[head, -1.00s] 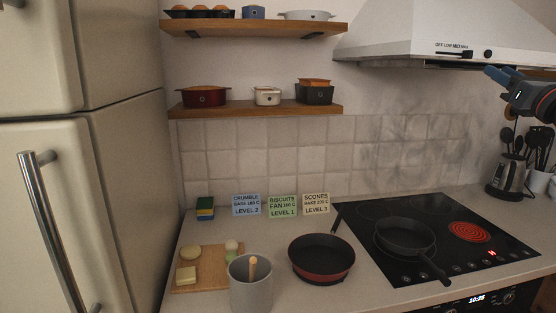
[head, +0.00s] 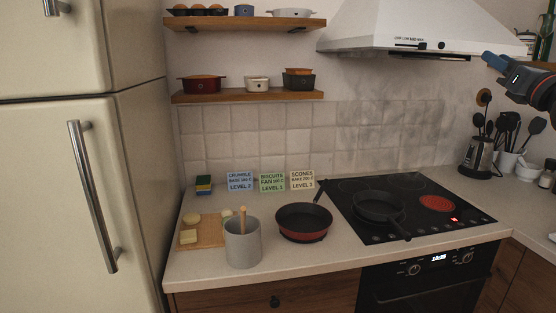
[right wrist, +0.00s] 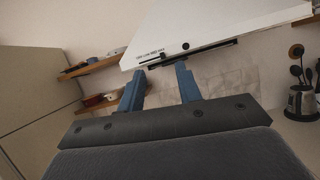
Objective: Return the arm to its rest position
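My right gripper (head: 494,61) is at the upper right of the head view, raised beside the range hood and clear of the counter. Its two blue fingers also show in the right wrist view (right wrist: 160,88), spread apart with nothing between them. My left gripper is in neither view.
The white hood (head: 420,28) is close to the right gripper. Below stand the stove (head: 460,216), a black pan (head: 378,207), a red-sided pan (head: 304,222), a grey pot (head: 243,244) and a utensil holder (head: 480,157). Two wooden shelves (head: 250,96) hang on the wall; a fridge (head: 60,190) is at left.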

